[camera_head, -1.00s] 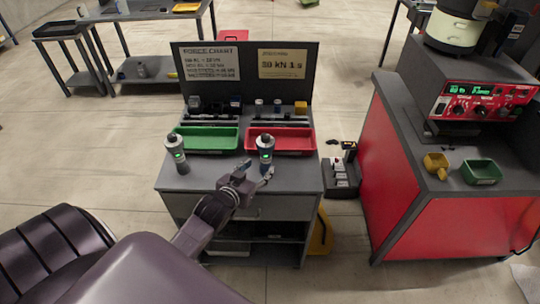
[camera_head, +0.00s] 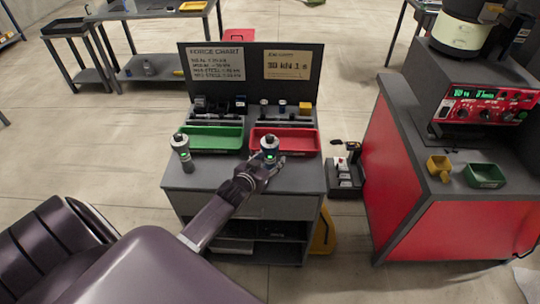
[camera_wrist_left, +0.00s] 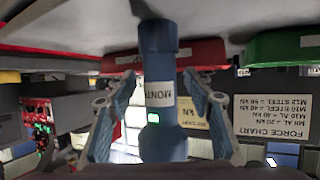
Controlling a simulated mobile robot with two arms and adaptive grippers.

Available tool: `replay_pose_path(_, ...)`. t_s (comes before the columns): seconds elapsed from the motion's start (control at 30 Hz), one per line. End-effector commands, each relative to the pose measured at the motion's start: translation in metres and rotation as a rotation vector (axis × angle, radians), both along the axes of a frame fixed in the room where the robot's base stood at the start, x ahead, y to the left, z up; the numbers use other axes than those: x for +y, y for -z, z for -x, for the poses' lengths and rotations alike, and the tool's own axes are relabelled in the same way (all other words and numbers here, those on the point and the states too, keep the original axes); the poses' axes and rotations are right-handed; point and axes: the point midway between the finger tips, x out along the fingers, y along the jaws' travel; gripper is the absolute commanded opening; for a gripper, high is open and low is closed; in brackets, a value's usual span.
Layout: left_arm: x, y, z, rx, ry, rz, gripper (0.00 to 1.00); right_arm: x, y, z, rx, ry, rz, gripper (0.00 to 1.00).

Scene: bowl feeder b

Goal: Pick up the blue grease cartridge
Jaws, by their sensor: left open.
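The blue grease cartridge (camera_head: 269,145) stands upright at the front right of the grey bench top, with a green light on its body. In the left wrist view the cartridge (camera_wrist_left: 158,62) shows a white label partly reading "MONT". My left gripper (camera_head: 266,164) is open at the cartridge's front side. In the left wrist view its fingers (camera_wrist_left: 159,88) stand on both sides of the cartridge, with gaps visible between fingers and body. A similar grey cartridge (camera_head: 181,150) stands upright at the left of the bench. My right gripper is not in view.
A green tray (camera_head: 212,146) and a red tray (camera_head: 301,151) lie behind the cartridges. A dark back panel (camera_head: 252,90) with two notices rises behind them. A red cabinet (camera_head: 400,170) with a red control box (camera_head: 485,108) stands to the right.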

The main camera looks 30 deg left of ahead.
Motion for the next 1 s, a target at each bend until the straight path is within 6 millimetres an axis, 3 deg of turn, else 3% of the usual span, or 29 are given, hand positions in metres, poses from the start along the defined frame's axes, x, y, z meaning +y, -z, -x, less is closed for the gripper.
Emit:
replay_pose_path(0.1, 0.0, 0.0, 0.0, 0.0, 0.0, -0.001, 0.45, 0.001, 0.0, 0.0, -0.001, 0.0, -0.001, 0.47)
replay_pose_path(0.5, 0.0, 0.0, 0.001, 0.001, 0.0, -0.001, 0.01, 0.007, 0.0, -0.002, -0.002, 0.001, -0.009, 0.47)
replay_pose_path(1.0, 0.001, -0.012, 0.0, -0.004, 0.0, -0.002, 0.0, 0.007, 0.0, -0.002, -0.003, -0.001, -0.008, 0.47)
